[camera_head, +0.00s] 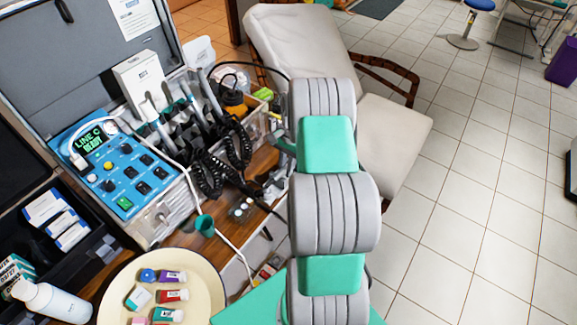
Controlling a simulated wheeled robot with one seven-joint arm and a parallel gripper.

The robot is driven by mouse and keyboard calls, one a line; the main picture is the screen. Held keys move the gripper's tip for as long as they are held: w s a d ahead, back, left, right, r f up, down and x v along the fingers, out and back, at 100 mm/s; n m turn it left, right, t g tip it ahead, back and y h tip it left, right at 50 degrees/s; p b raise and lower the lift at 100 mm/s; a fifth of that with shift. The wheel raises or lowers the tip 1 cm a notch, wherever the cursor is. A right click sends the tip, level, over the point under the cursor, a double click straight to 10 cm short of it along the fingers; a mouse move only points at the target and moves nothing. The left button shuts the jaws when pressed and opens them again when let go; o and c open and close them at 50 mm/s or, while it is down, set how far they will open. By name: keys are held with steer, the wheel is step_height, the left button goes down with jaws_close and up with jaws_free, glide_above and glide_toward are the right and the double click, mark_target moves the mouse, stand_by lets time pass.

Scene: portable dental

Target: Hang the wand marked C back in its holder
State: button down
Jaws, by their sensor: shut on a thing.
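My grey and green arm (335,215) rises through the middle of the picture. My gripper cannot be made out; it seems hidden behind the arm, so what it holds does not show. The blue control panel (115,160) of the dental unit is at the left, and its screen (88,140) reads "LINE C READY". Several grey and white wands (160,122) stand tilted in a row right of the panel, with black coiled cords (212,175) below them. I cannot read a C on any wand, nor tell which holder is empty.
A round cream tray (118,282) with small labelled items is at the lower left, near a white bottle (52,302). A teal cup-shaped piece (205,225) lies by a thin white line. A beige chair (385,140) stands behind my arm. Tiled floor at right is mostly clear.

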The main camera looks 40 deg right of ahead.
steer(key=shift+r, duration=0.1)
steer(key=shift+s+a+p+v, duration=0.1)
steer(key=shift+a+p+v, duration=0.15)
steer(key=shift+p+v, duration=0.8)
steer(key=shift+s+a+p+v, duration=0.15)
steer(key=shift+p+v, duration=0.45)
steer(key=shift+v, duration=0.75)
steer(key=shift+a+p+v, duration=0.3)
steer(key=shift+p+v, duration=0.55)
steer(key=shift+v, duration=0.3)
steer(key=shift+r, duration=0.2)
